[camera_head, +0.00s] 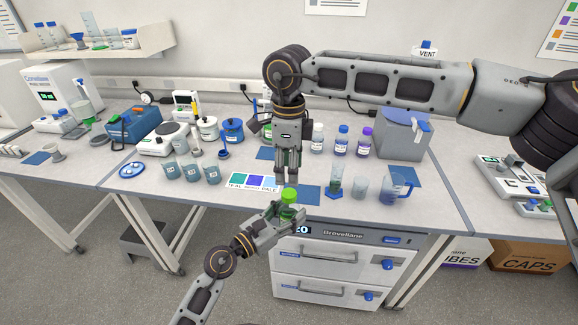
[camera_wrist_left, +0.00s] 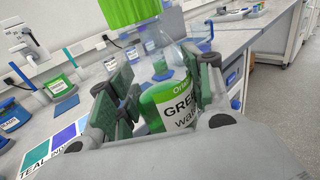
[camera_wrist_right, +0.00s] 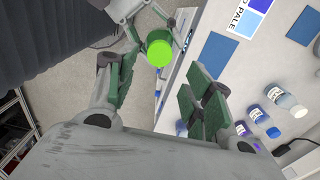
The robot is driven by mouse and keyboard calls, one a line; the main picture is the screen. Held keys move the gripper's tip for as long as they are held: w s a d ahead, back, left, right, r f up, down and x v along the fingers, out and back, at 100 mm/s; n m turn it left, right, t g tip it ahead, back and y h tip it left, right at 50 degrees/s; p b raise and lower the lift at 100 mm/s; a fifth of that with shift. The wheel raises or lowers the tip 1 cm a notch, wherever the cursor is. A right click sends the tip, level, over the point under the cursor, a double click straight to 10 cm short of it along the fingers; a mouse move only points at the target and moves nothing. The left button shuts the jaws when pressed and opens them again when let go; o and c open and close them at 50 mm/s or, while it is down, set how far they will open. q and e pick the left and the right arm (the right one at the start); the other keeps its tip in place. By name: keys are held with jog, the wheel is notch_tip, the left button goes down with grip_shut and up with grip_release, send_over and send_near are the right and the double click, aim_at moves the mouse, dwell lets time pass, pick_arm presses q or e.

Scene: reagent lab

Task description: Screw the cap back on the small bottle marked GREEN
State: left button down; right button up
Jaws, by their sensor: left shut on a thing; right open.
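The small bottle marked GREEN (camera_wrist_left: 172,104) holds green liquid and has a clear upper part. It is held in my left gripper (camera_head: 286,217), in front of the bench edge. The bright green cap (camera_head: 290,194) is at the bottle's mouth end; it also shows in the left wrist view (camera_wrist_left: 130,10) and from above in the right wrist view (camera_wrist_right: 159,49). I cannot tell how tightly it sits. My right gripper (camera_head: 288,176) points down just above and behind the cap. Its fingers are apart and empty in the right wrist view.
A colour card (camera_head: 252,182) and blue mats lie on the bench behind the bottle. Several reagent bottles stand behind. Drawers (camera_head: 330,257) are below the bench.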

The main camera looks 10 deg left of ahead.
aim_at(289, 193)
jog(key=shift+f, duration=0.1)
jog(key=shift+f, duration=3.9)
jog(key=shift+c, duration=0.2)
jog(key=c, duration=1)
jog(key=shift+c, duration=0.2)
jog(key=shift+m, duration=1.1)
jog(key=o, duration=1.2)
